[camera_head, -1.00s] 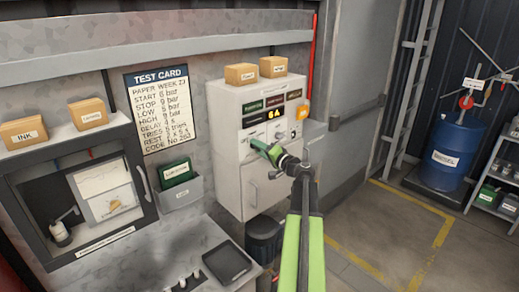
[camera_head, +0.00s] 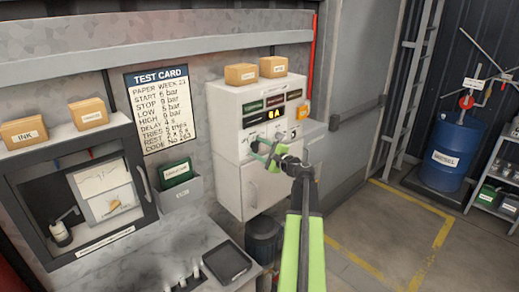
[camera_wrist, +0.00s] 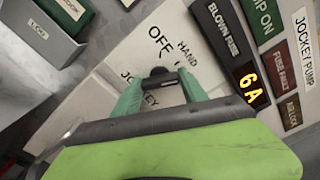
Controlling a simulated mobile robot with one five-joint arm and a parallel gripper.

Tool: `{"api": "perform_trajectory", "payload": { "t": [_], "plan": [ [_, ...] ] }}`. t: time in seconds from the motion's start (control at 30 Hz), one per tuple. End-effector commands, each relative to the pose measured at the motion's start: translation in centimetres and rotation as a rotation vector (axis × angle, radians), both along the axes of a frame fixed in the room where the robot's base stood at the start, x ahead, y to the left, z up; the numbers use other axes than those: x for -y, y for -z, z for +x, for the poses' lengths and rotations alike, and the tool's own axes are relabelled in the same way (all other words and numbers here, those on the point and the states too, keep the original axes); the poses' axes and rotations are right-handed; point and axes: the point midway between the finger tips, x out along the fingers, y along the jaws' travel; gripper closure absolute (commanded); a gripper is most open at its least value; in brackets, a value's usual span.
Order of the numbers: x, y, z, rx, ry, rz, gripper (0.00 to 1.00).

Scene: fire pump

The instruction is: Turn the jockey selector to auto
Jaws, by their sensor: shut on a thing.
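The jockey selector is a small dark knob (camera_wrist: 158,73) on the white panel, seen in the wrist view between my green fingertips. The words OFF and HAND are printed beside it, and JOCKEY is partly covered by my gripper. I cannot tell which position the knob points to, and no AUTO mark is readable. My gripper (camera_wrist: 160,88) is shut on the knob. In the head view my gripper (camera_head: 265,149) is at the lower left of the controller box's front (camera_head: 232,125) and hides the knob.
The panel has an amber 6A display (camera_head: 274,114), several label plates and an orange part (camera_head: 304,111) at its right edge. Two cardboard boxes (camera_head: 241,74) stand on top. A green folder (camera_head: 176,174) sits in a wall holder at left. A dark tray (camera_head: 227,262) lies below.

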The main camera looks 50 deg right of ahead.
Motion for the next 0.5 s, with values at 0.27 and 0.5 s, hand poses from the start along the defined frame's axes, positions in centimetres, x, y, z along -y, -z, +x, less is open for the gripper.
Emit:
{"api": "perform_trajectory", "payload": {
  "t": [0.27, 0.5],
  "plan": [
    [-0.05, 0.07, -0.04, 0.014, -0.002, 0.219, 0.90],
    [-0.04, 0.08, -0.05, 0.022, -0.001, 0.346, 0.90]
  ]
}}
